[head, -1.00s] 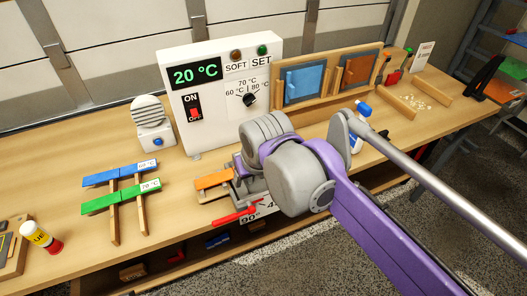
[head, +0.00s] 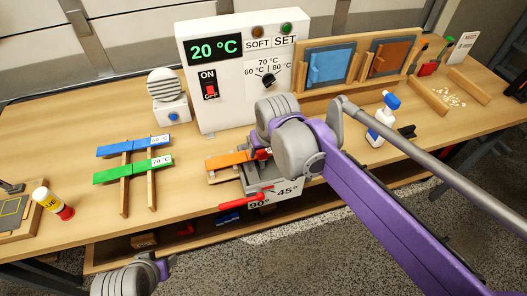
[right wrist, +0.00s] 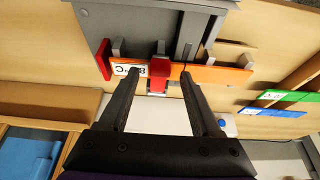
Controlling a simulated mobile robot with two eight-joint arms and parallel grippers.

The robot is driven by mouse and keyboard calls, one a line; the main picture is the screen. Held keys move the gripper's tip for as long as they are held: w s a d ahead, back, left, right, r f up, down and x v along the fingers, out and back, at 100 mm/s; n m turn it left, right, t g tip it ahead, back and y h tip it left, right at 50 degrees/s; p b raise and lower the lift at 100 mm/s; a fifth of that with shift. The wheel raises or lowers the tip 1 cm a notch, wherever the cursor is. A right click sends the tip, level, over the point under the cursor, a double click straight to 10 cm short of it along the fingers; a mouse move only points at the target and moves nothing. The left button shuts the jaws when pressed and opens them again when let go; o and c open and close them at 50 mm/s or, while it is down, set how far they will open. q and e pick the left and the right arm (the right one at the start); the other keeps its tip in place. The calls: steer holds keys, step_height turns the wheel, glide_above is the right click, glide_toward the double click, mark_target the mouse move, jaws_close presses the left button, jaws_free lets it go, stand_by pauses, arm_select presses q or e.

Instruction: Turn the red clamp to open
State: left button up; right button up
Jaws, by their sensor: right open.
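A red clamp (right wrist: 158,75) sits over an orange strip (right wrist: 215,73) marked with a partly covered °C label in the right wrist view. In the head view the orange strip (head: 228,160) lies on a grey bending fixture (head: 262,178) at the table's front edge, with a small red part at its right end. A red lever (head: 246,200) sticks out in front, by the 90° and 45° signs. My right gripper (right wrist: 160,84) is open, its fingers on either side of the red clamp; contact is unclear. In the head view my right arm hides its fingers. My left gripper is out of view.
A white heater box (head: 228,112) stands behind the fixture. Blue (head: 120,148) and green (head: 120,174) strips lie on wooden rails at left. A spray bottle (head: 383,120) stands at right.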

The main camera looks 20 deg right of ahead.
steer(key=shift+w+f, duration=0.25)
steer(key=shift+f, duration=0.45)
jaws_close()
stand_by(1.0)
